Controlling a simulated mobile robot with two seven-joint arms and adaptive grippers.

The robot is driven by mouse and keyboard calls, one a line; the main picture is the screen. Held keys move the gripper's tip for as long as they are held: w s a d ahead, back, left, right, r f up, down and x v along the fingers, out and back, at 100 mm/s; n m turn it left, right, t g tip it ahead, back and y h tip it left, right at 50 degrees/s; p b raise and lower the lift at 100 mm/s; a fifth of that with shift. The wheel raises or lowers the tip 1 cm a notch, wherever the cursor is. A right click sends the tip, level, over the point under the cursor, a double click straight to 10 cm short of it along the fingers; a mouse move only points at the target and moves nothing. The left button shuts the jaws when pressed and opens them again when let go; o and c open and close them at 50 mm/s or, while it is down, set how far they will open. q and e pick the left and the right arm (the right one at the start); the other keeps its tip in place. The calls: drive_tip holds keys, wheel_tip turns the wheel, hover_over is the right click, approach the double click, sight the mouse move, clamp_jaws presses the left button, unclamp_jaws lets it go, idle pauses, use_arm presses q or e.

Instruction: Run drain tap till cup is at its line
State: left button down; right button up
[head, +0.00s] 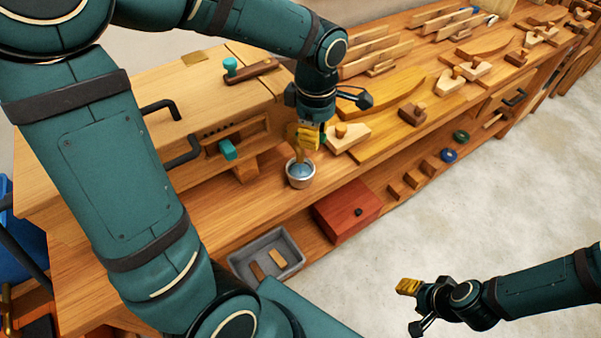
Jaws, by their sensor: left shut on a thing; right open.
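A small metal cup (300,182) stands upright on the bench edge, with bluish liquid showing inside. Its fill line cannot be made out at this size. The drain tap's brown curved spout (298,153) comes down just over the cup's mouth. My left gripper (308,138) is directly above the cup, its yellow fingertips shut on the tap's upper part. The held part is mostly hidden by the fingers. I cannot make out a stream. My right gripper (408,287) is open and empty, out over the floor at the lower right.
Wooden planes (411,115) and boards lie along the bench to the right. A wooden cabinet (205,95) with black handles stands left of the tap. Below are a red box (345,208) and a grey tray (240,268). The pale floor (480,200) is clear.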

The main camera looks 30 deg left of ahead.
use_arm(q)
drive_tip(key=shift+s+a+m+p, duration=0.15)
drive_tip(key=shift+s+m, duration=0.3)
drive_tip(key=shift+m, duration=0.8)
drive_tip(key=shift+s+d+m+p, duration=0.15)
drive_tip(key=shift+s+m, duration=0.35)
drive_tip(key=shift+m, duration=0.8)
drive_tip(key=shift+s+a+m+p, duration=0.2)
drive_tip(key=shift+s+m, duration=0.25)
drive_tip(key=shift+m, duration=0.8)
drive_tip(key=c, duration=0.8)
unclamp_jaws()
wheel_tip(320, 180, up, 8)
drive_tip(key=p, duration=0.6)
